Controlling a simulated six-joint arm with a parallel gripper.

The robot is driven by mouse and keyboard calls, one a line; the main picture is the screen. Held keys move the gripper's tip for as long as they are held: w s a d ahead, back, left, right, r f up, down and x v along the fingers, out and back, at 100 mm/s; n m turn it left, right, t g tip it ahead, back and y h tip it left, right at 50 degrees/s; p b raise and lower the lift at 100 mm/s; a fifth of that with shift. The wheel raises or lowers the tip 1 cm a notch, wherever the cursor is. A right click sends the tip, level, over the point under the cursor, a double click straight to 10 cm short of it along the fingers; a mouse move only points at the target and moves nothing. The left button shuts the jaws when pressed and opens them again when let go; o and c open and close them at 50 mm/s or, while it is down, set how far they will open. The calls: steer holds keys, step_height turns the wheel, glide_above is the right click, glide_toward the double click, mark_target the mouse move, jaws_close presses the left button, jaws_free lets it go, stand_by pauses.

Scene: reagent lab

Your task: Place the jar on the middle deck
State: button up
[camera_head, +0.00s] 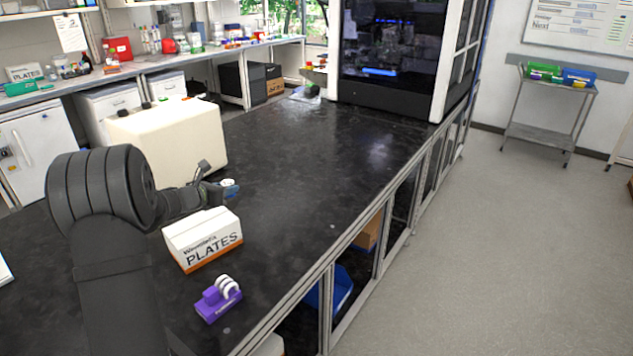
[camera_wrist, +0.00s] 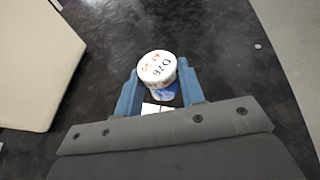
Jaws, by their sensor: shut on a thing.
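The jar (camera_head: 230,187) is small, with a white lid and a blue body, and sits at the tip of my gripper (camera_head: 222,190) over the black bench. In the wrist view the jar (camera_wrist: 157,68) shows its lid from above, with black and red handwriting, between the two blue fingers of my gripper (camera_wrist: 158,85). The fingers are shut on its sides. Whether the jar touches the bench is hard to tell. I cannot identify a middle deck for certain; a dark-fronted instrument (camera_head: 390,55) with a lit interior stands at the far end of the bench.
A large cream box-shaped unit (camera_head: 170,140) stands just behind my gripper. The black bench top (camera_head: 300,150) is clear between the cream unit and the instrument.

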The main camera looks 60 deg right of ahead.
steer(key=s+d+m+g, duration=0.2)
steer(key=s+d, duration=1.7)
steer(key=s, duration=0.2)
glide_above(291, 220)
step_height(291, 220, down, 12)
steer(key=shift+f, duration=2.15)
steer(key=shift+f, duration=0.1)
steer(key=o, duration=1.1)
steer(key=shift+c, duration=0.2)
